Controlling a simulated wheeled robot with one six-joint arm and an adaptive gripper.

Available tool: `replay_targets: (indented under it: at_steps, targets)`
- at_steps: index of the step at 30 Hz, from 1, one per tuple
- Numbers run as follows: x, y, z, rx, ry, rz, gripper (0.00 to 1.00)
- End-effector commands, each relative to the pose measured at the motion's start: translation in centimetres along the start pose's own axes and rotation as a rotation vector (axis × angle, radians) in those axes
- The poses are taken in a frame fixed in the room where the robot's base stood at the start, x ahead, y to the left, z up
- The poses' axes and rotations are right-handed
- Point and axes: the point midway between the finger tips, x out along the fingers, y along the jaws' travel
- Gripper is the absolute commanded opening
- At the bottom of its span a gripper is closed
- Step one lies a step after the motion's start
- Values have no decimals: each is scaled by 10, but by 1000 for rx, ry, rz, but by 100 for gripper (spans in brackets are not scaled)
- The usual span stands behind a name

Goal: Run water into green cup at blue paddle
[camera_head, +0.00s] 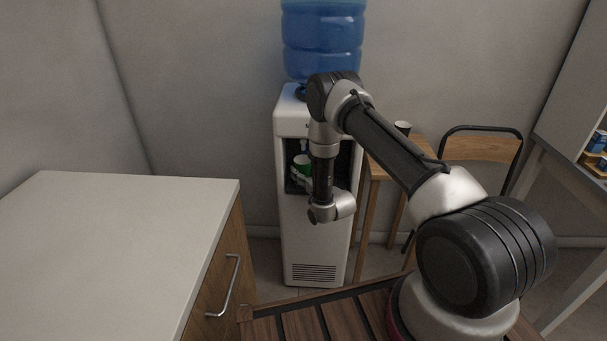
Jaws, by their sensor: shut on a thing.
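The white water dispenser (322,250) stands against the back wall with a blue bottle (323,35) on top. The green cup (301,161) is in its dark alcove, at the left side, and only partly shows. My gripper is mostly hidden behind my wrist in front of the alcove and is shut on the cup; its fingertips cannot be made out. My arm covers the right part of the alcove, and the blue paddle is hidden or too small to tell. I cannot see any water running or the level in the cup.
A white-topped counter (110,235) with a drawer handle fills the left front. A wooden side table (392,150) with a small dark cup (402,127) stands right of the dispenser, beside a chair (482,148). A shelf unit (575,110) is at the far right.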

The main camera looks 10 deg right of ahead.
Motion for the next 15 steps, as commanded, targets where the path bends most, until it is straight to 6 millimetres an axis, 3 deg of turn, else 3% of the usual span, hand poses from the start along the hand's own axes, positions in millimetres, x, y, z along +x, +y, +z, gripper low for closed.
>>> replay_targets:
  at_steps: [15]
  targets:
    - [7, 5, 0, 0, 0, 0, 46]
